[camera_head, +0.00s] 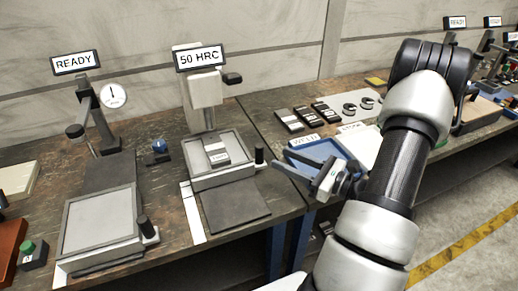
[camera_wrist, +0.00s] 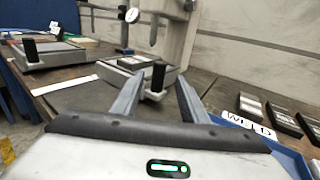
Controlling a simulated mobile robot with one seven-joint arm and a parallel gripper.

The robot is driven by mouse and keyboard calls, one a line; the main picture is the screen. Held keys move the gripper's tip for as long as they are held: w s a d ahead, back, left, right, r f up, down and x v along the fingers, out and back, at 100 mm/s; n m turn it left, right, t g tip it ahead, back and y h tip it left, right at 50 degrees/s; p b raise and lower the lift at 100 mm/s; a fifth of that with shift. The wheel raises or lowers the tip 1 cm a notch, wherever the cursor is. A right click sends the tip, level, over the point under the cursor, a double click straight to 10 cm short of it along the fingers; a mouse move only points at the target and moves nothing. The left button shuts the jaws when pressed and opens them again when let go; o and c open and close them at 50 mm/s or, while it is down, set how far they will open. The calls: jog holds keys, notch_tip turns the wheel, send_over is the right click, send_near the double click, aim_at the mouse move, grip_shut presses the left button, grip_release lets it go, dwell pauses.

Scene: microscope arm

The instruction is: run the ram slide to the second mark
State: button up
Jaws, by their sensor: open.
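The middle station has a grey slide tray (camera_head: 235,177) with a small labelled block (camera_head: 216,153) on it, under a pale upright head (camera_head: 204,92) with a "50 HRC" sign. An upright black knob (camera_head: 260,156) stands at the tray's right corner. A pale strip (camera_head: 192,212) lies left of the dark track plate (camera_head: 235,211); I cannot make out marks on it. My gripper (camera_head: 299,151) is open and empty, right of the knob. In the wrist view the knob (camera_wrist: 158,77) shows between the open fingers (camera_wrist: 161,92), beyond them and apart.
A similar slide (camera_head: 100,222) with a black knob (camera_head: 145,226) and "READY" sign (camera_head: 76,62) stands at left. A blue "WELD" tray (camera_head: 303,157) lies close by my gripper. Several dark blocks (camera_head: 306,115) lie behind it. The dark track plate is clear.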

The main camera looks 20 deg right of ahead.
aim_at(263, 150)
jog(key=x, duration=0.9)
jog(key=shift+w+a, duration=0.25)
jog(key=shift+c, duration=0.4)
